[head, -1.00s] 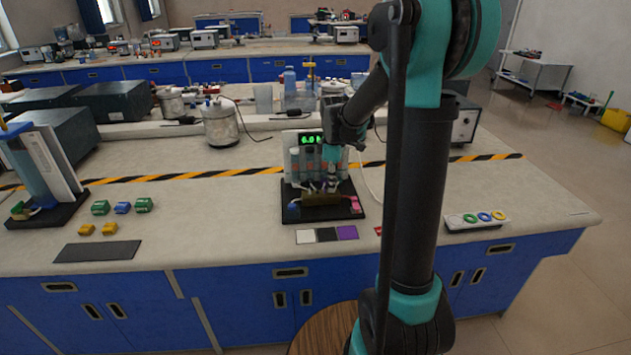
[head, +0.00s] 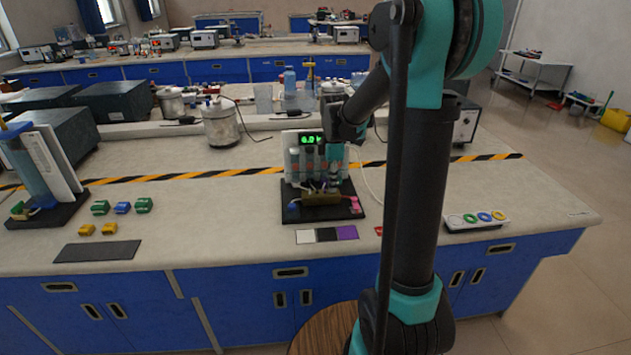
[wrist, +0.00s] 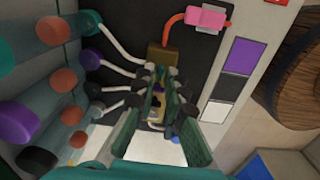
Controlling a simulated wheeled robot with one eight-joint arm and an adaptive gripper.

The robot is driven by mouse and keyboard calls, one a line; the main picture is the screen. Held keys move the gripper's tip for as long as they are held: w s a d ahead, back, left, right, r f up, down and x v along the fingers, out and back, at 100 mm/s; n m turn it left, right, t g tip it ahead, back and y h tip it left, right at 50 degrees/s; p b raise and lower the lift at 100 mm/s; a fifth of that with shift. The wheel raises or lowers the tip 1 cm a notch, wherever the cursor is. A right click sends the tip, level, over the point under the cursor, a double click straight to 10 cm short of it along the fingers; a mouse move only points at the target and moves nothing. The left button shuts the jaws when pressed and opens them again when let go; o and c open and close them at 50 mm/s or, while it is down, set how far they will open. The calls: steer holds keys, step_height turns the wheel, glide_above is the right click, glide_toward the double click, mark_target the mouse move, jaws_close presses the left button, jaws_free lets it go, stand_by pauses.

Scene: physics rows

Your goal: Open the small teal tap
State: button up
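The tube apparatus stands on a black base (head: 345,213) on the bench, with upright tubes, a green-digit display (head: 311,139) and a brass-coloured block (head: 321,198). In the wrist view the brass-coloured block (wrist: 163,57) has pale hoses running to it from coloured round caps at left. My gripper (head: 333,186) is low over the apparatus, just behind the block. In the wrist view my gripper (wrist: 160,78) points down with its fingers apart, close to the block. Small dark and yellowish parts show between the fingers. I cannot clearly make out the small teal tap; the fingers hide much there.
A pink piece (wrist: 207,17) with a red hose sits right of the block. White, black and purple squares (head: 326,235) lie in front of the base. A tray with coloured rings (head: 476,220) is at the right. The bench front at left holds small coloured blocks (head: 122,208).

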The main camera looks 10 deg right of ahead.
steer(key=shift+r, duration=3.3)
steer(key=shift+s, duration=0.1)
